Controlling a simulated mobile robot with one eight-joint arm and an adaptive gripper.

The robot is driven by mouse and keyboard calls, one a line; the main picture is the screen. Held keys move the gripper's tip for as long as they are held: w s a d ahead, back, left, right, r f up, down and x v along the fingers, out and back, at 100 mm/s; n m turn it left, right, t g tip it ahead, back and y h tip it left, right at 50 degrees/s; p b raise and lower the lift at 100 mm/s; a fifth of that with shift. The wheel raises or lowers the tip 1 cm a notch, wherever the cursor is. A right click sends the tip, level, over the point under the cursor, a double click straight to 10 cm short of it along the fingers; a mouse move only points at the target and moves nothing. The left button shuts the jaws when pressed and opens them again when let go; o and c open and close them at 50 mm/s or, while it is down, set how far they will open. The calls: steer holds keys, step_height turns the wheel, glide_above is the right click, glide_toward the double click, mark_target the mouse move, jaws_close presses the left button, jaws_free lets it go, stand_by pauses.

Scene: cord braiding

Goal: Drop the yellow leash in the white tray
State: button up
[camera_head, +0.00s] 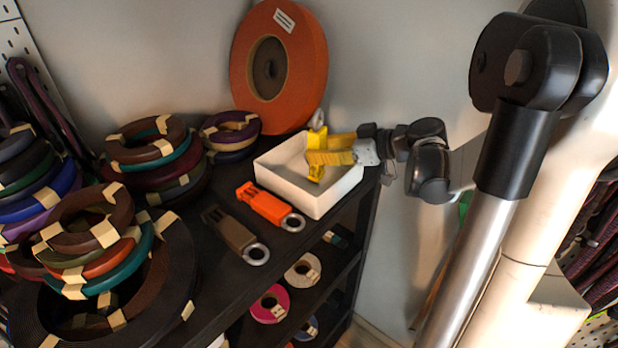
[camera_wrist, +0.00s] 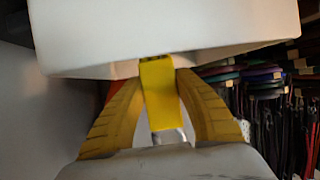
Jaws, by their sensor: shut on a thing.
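The white tray (camera_head: 338,197) stands on the dark shelf top near its right end, and its white wall also fills the top of the wrist view (camera_wrist: 90,52). My gripper (camera_head: 318,150) has yellow ribbed fingers and reaches in from the right, over the tray. In the wrist view, my gripper (camera_wrist: 160,95) is shut on the yellow leash (camera_wrist: 158,88), a flat yellow piece between the two fingers. In the head view the leash (camera_head: 316,172) hangs upright at the fingertips, with its grey ring at the upper end. Whether it touches the tray floor cannot be told.
An orange leash (camera_head: 265,204) and a brown leash (camera_head: 232,232) lie left of the tray. A large orange disc (camera_head: 300,60) leans on the wall behind. Stacked cord coils (camera_head: 150,150) crowd the left. Lower shelves hold several spools (camera_head: 270,304).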

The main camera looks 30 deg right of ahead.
steer(key=o, duration=1.3)
steer(key=v, duration=1.2)
